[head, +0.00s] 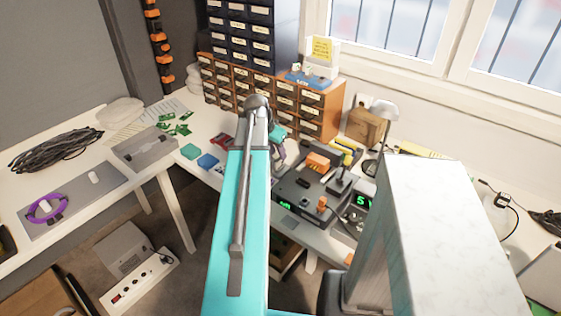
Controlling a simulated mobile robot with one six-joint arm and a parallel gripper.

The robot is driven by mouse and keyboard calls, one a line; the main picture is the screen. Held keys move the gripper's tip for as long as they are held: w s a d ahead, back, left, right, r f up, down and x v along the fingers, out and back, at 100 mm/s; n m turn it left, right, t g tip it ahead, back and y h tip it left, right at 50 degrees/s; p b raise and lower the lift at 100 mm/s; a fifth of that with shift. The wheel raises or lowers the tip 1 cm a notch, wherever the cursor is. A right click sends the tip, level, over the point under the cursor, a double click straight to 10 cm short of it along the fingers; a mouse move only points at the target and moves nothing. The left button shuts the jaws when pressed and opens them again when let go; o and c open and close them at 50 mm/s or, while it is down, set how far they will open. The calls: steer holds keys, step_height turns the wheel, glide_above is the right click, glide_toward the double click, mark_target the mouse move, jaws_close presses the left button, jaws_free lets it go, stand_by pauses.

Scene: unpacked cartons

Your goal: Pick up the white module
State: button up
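A small white piece (95,177) lies on the grey mat (78,203) on the left table, beside a purple ring. It may be the white module, but it is too small to be sure. Small white pieces (301,67) also sit at the blue base on top of the drawer cabinet. My turquoise arm rises through the middle of the picture. My gripper's fingers cannot be made out; the arm hides what lies behind its far end.
The purple ring (46,208), a coil of black cable (56,150) and a grey box (144,148) share the left table. A soldering station (300,190) crowds the middle bench. Drawer cabinets (262,88) stand behind. A power strip (140,282) lies below.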

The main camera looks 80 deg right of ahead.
mark_target(280, 163)
steer(key=shift+p+x, duration=0.75)
steer(key=shift+x, duration=1.85)
steer(key=shift+a, duration=0.1)
jaws_close()
steer(key=shift+s, duration=0.1)
